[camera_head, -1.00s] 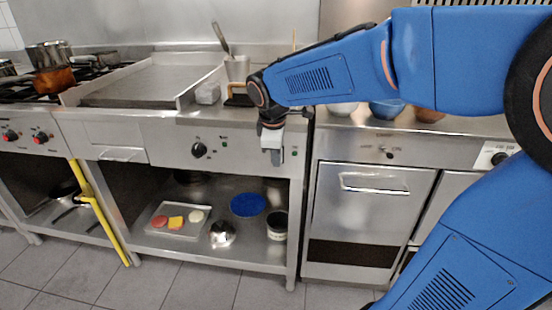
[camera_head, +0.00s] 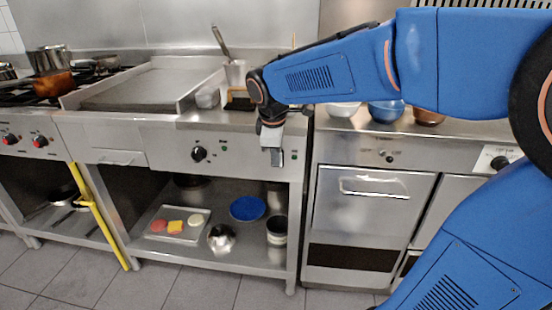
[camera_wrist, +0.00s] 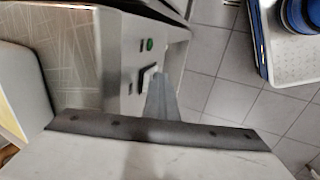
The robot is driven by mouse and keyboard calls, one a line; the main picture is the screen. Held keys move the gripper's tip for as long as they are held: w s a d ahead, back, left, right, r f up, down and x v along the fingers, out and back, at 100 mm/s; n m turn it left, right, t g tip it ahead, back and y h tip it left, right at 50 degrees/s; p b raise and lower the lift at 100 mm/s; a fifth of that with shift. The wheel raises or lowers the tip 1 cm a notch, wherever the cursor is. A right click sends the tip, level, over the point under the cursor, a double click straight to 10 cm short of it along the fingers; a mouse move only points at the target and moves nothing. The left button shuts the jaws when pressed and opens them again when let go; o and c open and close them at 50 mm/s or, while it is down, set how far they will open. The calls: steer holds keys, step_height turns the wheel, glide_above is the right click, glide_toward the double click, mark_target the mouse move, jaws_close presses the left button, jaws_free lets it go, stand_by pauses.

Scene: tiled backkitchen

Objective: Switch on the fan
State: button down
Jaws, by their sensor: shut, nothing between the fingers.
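A small pale rocker switch in a dark surround (camera_wrist: 147,76) is on the steel front panel in the wrist view, with a green light (camera_wrist: 150,44) beyond it. My gripper (camera_wrist: 161,80) is shut and empty, its tips right beside the switch. I cannot tell whether they touch it. In the head view my gripper (camera_head: 276,158) points down in front of the panel's right end, and a green light (camera_head: 294,155) shows just right of it. The switch is hidden there behind the gripper. No fan is recognisable in either view.
A black knob (camera_head: 199,154) sits left of my gripper on the same panel. Above is a counter with a griddle (camera_head: 150,84); below, a shelf holds a tray (camera_head: 160,237) and a blue plate (camera_head: 247,208). A steel oven door (camera_head: 370,210) is to the right.

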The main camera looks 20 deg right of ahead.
steer(key=shift+r, duration=0.1)
steer(key=v, duration=1.7)
steer(key=shift+a, duration=0.1)
steer(key=s+d+f+m+y, duration=0.1)
steer(key=s+d+f+m, duration=0.1)
steer(key=s+f+m, duration=0.4)
steer(key=s+d+f+m+t, duration=0.1)
steer(key=s+d+f+m, duration=0.2)
steer(key=s+f, duration=1.1)
steer(key=f+m, duration=0.1)
steer(key=m, duration=0.2)
steer(key=shift+f+t+y, duration=0.3)
steer(key=shift+y, duration=0.1)
steer(key=shift+r, duration=0.1)
